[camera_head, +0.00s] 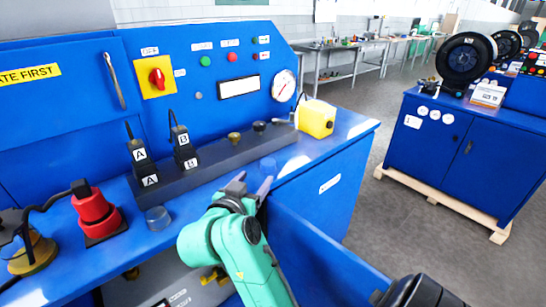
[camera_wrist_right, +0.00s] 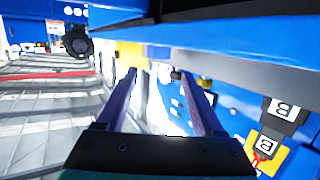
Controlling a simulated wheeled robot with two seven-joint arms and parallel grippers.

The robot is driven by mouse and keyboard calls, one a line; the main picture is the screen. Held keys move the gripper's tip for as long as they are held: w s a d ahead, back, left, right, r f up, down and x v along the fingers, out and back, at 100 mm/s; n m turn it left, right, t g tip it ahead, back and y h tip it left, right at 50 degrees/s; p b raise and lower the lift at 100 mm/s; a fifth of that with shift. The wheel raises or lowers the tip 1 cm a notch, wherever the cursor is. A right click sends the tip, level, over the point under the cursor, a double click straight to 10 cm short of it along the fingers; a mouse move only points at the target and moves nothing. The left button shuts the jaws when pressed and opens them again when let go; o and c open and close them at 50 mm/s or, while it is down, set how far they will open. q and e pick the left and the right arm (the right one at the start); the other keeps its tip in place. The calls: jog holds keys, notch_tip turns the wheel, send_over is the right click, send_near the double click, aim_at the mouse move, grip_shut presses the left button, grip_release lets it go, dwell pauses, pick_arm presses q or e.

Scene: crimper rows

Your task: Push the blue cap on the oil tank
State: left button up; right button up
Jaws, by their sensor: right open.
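A small blue cap (camera_head: 268,165) stands up from the blue bench top, just beyond my right gripper. A second, grey-blue cap (camera_head: 157,217) sits on the bench further left. I cannot tell for certain which of them belongs to the oil tank. My right gripper (camera_head: 253,182) is open and empty, its fingers pointing away over the bench edge, short of the blue cap and apparently apart from it. In the wrist view the two dark fingers of the right gripper (camera_wrist_right: 158,77) stand apart with nothing clearly between them. My left gripper is out of view.
A yellow container (camera_head: 316,118) stands at the bench's right end. A dark rail (camera_head: 210,172) with labelled A and B plugs runs behind the caps. A red part (camera_head: 95,211) stands at left. The upright panel (camera_head: 228,87) carries a gauge. Open floor lies to the right.

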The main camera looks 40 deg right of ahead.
aim_at(267, 163)
jog(key=x, duration=0.2)
jog(key=r+p+x, duration=0.1)
jog(key=x, duration=0.1)
jog(key=p+x, duration=0.1)
jog(key=x, duration=0.5)
jog(key=shift+d+f, duration=0.15)
jog(key=shift+d, duration=0.05)
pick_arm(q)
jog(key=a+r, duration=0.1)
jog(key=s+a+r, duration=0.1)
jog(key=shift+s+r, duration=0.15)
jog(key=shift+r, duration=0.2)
pick_arm(e)
jog(key=shift+w+d+f, duration=0.15)
jog(key=shift+d, duration=0.1)
jog(key=c, duration=1)
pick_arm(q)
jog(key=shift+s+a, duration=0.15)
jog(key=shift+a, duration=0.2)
pick_arm(e)
jog(key=shift+c, duration=0.4)
